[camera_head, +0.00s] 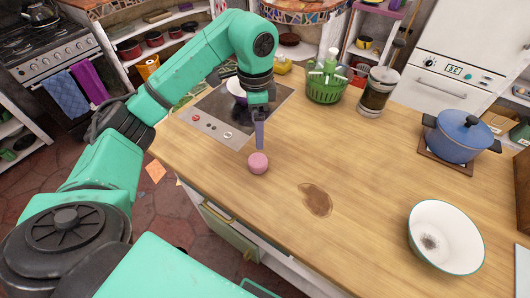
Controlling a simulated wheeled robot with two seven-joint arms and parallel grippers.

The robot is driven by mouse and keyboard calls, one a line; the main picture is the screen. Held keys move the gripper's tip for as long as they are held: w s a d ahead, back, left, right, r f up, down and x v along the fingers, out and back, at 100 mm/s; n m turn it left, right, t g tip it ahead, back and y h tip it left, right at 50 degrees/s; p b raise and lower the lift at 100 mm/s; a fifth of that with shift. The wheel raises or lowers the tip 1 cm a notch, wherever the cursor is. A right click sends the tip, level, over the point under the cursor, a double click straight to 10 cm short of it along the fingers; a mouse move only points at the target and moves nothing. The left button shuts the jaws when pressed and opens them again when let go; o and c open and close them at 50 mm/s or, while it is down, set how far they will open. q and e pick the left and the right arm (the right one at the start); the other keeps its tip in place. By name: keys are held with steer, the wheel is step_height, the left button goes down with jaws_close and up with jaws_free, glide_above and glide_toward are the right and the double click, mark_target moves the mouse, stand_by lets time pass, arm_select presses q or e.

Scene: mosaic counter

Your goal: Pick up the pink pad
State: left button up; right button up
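The pink pad (258,163), a small round piece, rests on the wooden counter near its left front edge, below the cooktop. My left gripper (259,146) points down just above and behind the pad, with its fingertips close to the pad's top edge. Its fingers are seen edge-on as one narrow purple-grey strip, so I cannot tell whether they are apart or whether they touch the pad. The pad appears to sit on the counter. My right gripper is not in view.
A brown stain (315,200) marks the wooden counter (365,165). A white bowl (445,237) with a dark smudge stands at right, a blue pot (461,138) behind it. A green basket (325,88), a French press (376,92) and the cooktop (215,122) lie farther back.

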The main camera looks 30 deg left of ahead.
arm_select(q)
glide_above(258, 159)
steer(key=s, duration=0.1)
step_height(258, 159, down, 6)
steer(key=shift+a+r+p, duration=0.15)
steer(key=shift+p, duration=0.2)
steer(key=f+p, duration=0.1)
steer(key=f, duration=0.3)
steer(key=f+p, duration=0.1)
steer(key=f, duration=0.1)
steer(key=shift+w+f+p, duration=0.3)
steer(key=shift+w+p, duration=0.05)
steer(key=shift+f, duration=0.2)
steer(key=shift+c, duration=0.9)
steer(key=c, duration=1.2)
step_height(258, 159, up, 7)
steer(key=shift+w+r+b, duration=0.15)
steer(key=shift+r+b, duration=0.05)
steer(key=shift+b, duration=1)
step_height(258, 159, up, 13)
steer(key=shift+f+p, duration=0.15)
steer(key=shift+p, duration=1.1)
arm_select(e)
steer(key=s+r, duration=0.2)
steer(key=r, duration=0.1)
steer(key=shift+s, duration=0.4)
